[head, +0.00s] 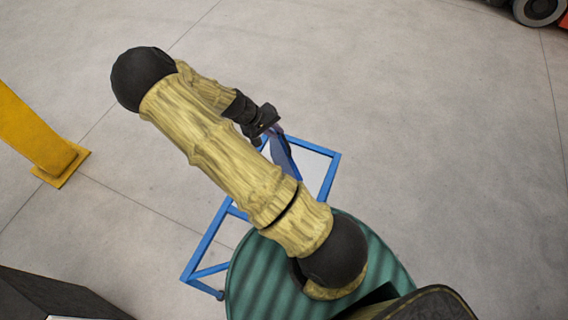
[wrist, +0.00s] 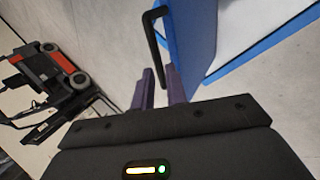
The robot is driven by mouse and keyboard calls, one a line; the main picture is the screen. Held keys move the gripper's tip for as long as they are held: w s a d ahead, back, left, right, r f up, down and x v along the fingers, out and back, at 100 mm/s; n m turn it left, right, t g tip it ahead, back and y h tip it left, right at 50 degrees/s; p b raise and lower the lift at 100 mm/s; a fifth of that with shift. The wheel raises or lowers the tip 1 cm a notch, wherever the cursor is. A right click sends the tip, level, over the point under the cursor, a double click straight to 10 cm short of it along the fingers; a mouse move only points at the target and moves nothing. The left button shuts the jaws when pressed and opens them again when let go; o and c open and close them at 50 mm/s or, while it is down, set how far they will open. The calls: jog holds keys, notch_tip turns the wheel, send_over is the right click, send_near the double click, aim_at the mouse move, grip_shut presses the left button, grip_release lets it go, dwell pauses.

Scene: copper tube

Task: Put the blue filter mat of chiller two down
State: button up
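The blue filter mat (head: 285,158) is a flat, tilted panel beside my gripper (head: 266,124) in the head view, over the blue-railed stand (head: 205,245). In the wrist view the mat (wrist: 193,38) rises at the upper middle, with a black bar handle (wrist: 155,42) on its left side. The handle runs down between the two purple fingers of my gripper (wrist: 160,82). Whether the mat touches the stand cannot be told.
A yellow post (head: 35,135) with a foot plate stands at the left. Part of a dark cabinet (head: 50,295) shows at the lower left. A red and black wheeled machine (head: 540,10) is at the top right. Open grey floor (head: 440,120) lies to the right.

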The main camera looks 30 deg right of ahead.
jog(key=p+x, duration=0.2)
jog(key=x, duration=0.2)
jog(key=shift+w+d+r, duration=0.1)
jog(key=shift+w, duration=0.05)
jog(key=shift+d+f, duration=0.2)
jog(key=shift+f, duration=0.25)
jog(key=shift+c, duration=0.4)
grip_shut()
jog(key=shift+r, duration=0.1)
